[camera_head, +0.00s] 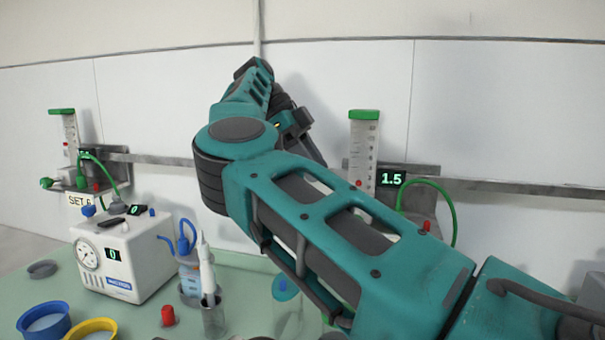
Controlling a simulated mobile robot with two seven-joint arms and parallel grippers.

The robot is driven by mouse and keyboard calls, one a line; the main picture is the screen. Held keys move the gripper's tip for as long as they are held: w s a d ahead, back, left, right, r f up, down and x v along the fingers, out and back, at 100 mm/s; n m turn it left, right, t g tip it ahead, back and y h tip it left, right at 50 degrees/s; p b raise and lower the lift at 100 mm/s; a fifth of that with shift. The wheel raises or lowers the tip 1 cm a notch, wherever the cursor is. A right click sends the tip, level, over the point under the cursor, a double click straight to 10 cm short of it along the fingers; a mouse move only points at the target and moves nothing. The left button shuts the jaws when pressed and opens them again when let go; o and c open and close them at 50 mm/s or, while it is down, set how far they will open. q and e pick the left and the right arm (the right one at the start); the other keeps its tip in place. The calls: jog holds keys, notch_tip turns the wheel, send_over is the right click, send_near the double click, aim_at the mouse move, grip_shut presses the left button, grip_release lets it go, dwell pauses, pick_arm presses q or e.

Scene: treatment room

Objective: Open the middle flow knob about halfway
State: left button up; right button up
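Two flow meters with green caps and clear scaled tubes hang on the wall rail: one at the left (70,130), one right of centre (363,135). The right-of-centre one has a display (392,179) reading 1.5, a green hose and a small red part (426,226). I cannot tell which meter is the middle one; my arm covers the wall between them. My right arm comes in from the lower right, bends at the centre and reaches toward the wall. Its dark wrist and gripper (303,135) are partly hidden behind the arm, and the fingertips are not clear. My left gripper is out of view.
A sign reading SET 6 (86,200) hangs below the left meter. On the green table (150,315) stand a white suction unit (125,255) showing 0, a bottle with blue fittings (190,270), a metal cup (213,318), and blue (44,322) and yellow (91,328) bowls.

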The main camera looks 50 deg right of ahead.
jog(key=shift+w+r, duration=0.1)
jog(key=shift+r, duration=0.2)
jog(key=s+d+r+t+y+b, duration=0.35)
jog(key=s+t, duration=0.25)
jog(key=s, duration=0.2)
notch_tip(320, 180, down, 13)
jog(key=shift+w+d+f+b, duration=0.1)
jog(key=shift+w+d+b, duration=0.05)
jog(key=shift+b, duration=0.45)
grip_shut()
